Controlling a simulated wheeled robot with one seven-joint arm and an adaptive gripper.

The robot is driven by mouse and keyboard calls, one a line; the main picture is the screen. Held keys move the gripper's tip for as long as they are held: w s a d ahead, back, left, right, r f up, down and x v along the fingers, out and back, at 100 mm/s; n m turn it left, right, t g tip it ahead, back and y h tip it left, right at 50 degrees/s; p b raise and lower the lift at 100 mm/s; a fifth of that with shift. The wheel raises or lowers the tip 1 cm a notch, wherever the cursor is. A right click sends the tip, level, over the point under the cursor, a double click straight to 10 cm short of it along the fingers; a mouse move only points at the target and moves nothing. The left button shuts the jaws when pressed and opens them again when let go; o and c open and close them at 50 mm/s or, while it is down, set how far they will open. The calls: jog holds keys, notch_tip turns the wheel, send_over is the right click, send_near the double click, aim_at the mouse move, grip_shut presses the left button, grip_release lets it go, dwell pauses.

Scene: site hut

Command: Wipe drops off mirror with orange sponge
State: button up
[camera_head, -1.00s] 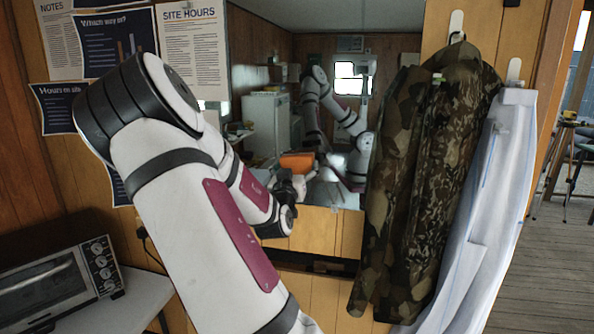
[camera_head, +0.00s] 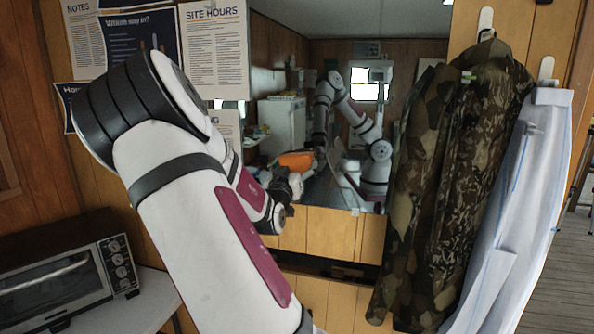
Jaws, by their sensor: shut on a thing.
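The mirror (camera_head: 340,60) hangs on the wood-panelled wall and reflects the hut and my own arm. The orange sponge (camera_head: 296,161) shows in front of the mirror's lower left part, at the end of my arm. My gripper (camera_head: 288,178) is dark, partly hidden by my wrist, and shut on the sponge. I cannot tell whether the sponge touches the glass. No drops can be made out on the mirror at this size.
A toaster oven (camera_head: 62,285) stands on a white table (camera_head: 140,305) at lower left. Papers (camera_head: 212,48) are pinned left of the mirror. Floor shows at far right.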

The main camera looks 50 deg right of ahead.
jog(key=shift+w+a, duration=0.35)
jog(key=shift+w, duration=0.5)
jog(key=shift+s+a+p, duration=0.3)
jog(key=shift+s+a, duration=0.25)
jog(key=shift+a, duration=0.2)
jog(key=shift+r+p+v, duration=0.15)
jog(key=shift+p+v, duration=0.2)
jog(key=shift+v, duration=0.65)
jog(key=shift+r+p+v, duration=0.15)
jog(key=shift+p+v, duration=0.15)
jog(key=shift+v, duration=0.7)
jog(key=shift+a, duration=0.2)
jog(key=shift+r+p+v, duration=0.2)
jog(key=shift+p+v, duration=0.45)
jog(key=shift+v, duration=0.7)
